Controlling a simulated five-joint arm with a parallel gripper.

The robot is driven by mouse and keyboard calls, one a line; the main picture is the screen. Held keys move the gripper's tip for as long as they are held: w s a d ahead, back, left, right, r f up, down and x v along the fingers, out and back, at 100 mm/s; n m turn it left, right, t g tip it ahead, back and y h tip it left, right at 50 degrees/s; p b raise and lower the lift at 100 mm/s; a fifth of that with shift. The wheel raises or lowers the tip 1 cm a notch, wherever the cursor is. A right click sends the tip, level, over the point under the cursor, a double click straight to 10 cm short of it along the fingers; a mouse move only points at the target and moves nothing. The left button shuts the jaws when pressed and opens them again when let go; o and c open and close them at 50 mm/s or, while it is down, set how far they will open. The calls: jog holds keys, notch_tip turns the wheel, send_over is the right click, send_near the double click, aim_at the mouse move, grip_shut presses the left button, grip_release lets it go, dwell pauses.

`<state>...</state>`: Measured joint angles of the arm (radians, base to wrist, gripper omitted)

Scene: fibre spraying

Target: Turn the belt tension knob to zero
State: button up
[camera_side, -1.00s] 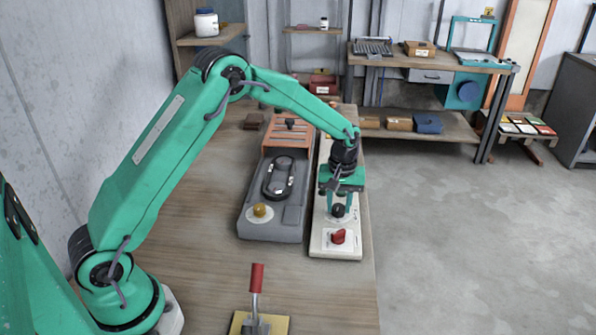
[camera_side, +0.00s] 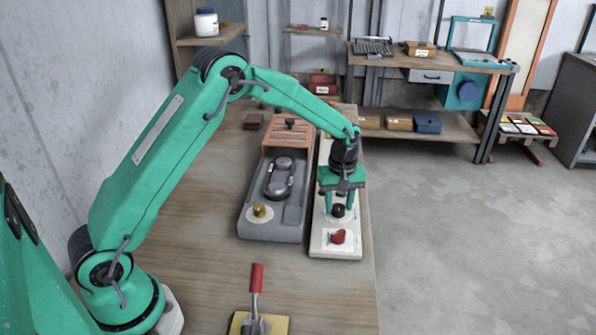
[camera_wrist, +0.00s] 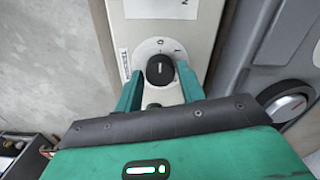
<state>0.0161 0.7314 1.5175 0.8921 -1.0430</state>
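A round black knob (camera_wrist: 160,69) with a white line on its top sits on a pale control strip (camera_wrist: 143,45). The line looks roughly upright in the wrist view. Small dial marks show beyond the knob, and a partly readable label lies at its left. My gripper (camera_wrist: 160,71) is open, with one green finger on each side of the knob. Whether the fingers touch it, I cannot tell. In the side view, the black knob (camera_side: 338,210) shows between and below the fingers of my gripper (camera_side: 339,204).
A red knob (camera_side: 338,237) sits on the strip's near end. A red-handled lever (camera_side: 256,278) stands at the front. Bare floor lies right.

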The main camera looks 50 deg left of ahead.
aim_at(339, 207)
jog(key=shift+o, duration=1.1)
notch_tip(339, 207, up, 7)
jog(key=shift+f, duration=0.1)
jog(key=shift+r, duration=0.5)
